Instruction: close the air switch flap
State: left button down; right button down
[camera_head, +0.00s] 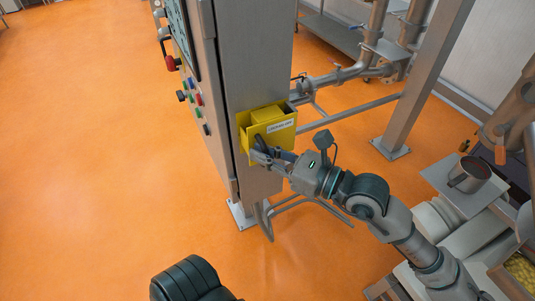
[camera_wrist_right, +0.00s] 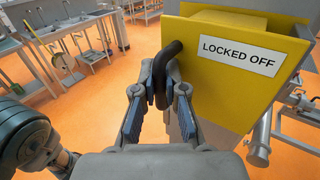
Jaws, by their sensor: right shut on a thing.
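The yellow box (camera_head: 281,138) of the air switch is on the side of the tall grey cabinet (camera_head: 252,50). Its white label reads "LOCKED OFF" in the right wrist view (camera_wrist_right: 241,55). I cannot tell which yellow panel is the flap, or how far it is open. A curved black handle (camera_wrist_right: 166,60) sticks out by the box's left edge. My right gripper (camera_head: 263,156) is at the box's lower left, its fingers shut on the handle, as the wrist view also shows (camera_wrist_right: 164,92). My left gripper is not in view.
A red-handled switch (camera_head: 172,63) and several coloured buttons (camera_head: 193,97) are on the cabinet's front. Pipes (camera_head: 340,76) and a metal post (camera_head: 425,70) stand to the right. A metal cup (camera_head: 468,176) rests on a tray at the right. The orange floor (camera_head: 90,150) at left is clear.

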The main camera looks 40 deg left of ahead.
jog(key=shift+r, duration=0.1)
jog(key=c, duration=1.5)
grip_release()
jog(key=v, duration=1.2)
jog(key=shift+d, duration=0.1)
jog(key=shift+a, duration=0.35)
